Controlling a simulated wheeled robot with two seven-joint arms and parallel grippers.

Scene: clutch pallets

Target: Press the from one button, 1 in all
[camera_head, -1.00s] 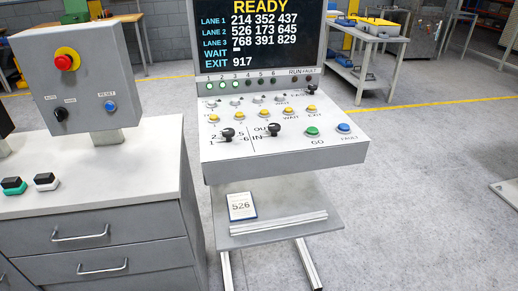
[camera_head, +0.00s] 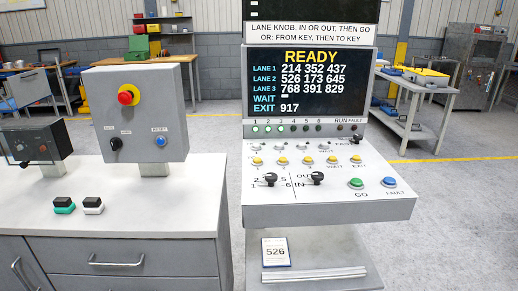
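The control console (camera_head: 330,212) stands at the centre right, with a sloped white panel of buttons below a dark screen (camera_head: 310,83). The screen reads READY, three lane lines, WAIT with a dash and EXIT 917. Two rows of small buttons cross the panel: a far row (camera_head: 280,146) and a near yellow row (camera_head: 283,160). The leftmost far button (camera_head: 256,147) and leftmost near yellow button (camera_head: 257,161) sit at the panel's left. Their small labels are too blurred to tell which is "from one". Neither gripper is in view.
Black knobs (camera_head: 317,177), a green GO button (camera_head: 356,183) and a blue FAULT button (camera_head: 389,182) sit nearer on the panel. A grey cabinet (camera_head: 120,262) stands left, with a red-button box (camera_head: 135,115). A 526 card (camera_head: 275,252) lies on the lower shelf.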

